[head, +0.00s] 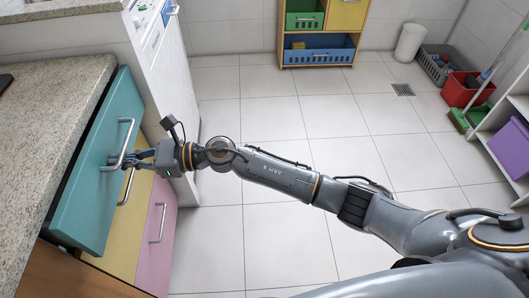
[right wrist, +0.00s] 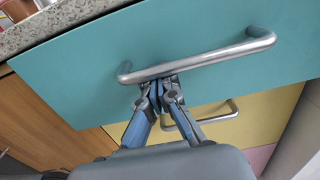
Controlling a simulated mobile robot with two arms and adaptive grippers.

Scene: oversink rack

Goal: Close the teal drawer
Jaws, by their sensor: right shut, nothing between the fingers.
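The teal drawer (head: 92,175) is the top drawer under the stone counter. Its front sits close to the counter edge and seems to stand slightly proud of the fronts below; how far is hard to tell. Its silver bar handle (head: 124,145) faces my right gripper (head: 128,160). In the right wrist view the teal front (right wrist: 85,65) fills much of the picture, with the handle (right wrist: 205,58) across it. My right gripper (right wrist: 163,88) is shut and empty, its fingertips at the lower side of the handle; contact is unclear. My left gripper is not in view.
A yellow drawer (head: 126,222) and a pink drawer (head: 156,240) lie below. The stone counter (head: 55,95) is above, with a white appliance (head: 165,70) beyond. A shelf with bins (head: 318,52) stands at the back. Tiled floor (head: 275,125) is clear.

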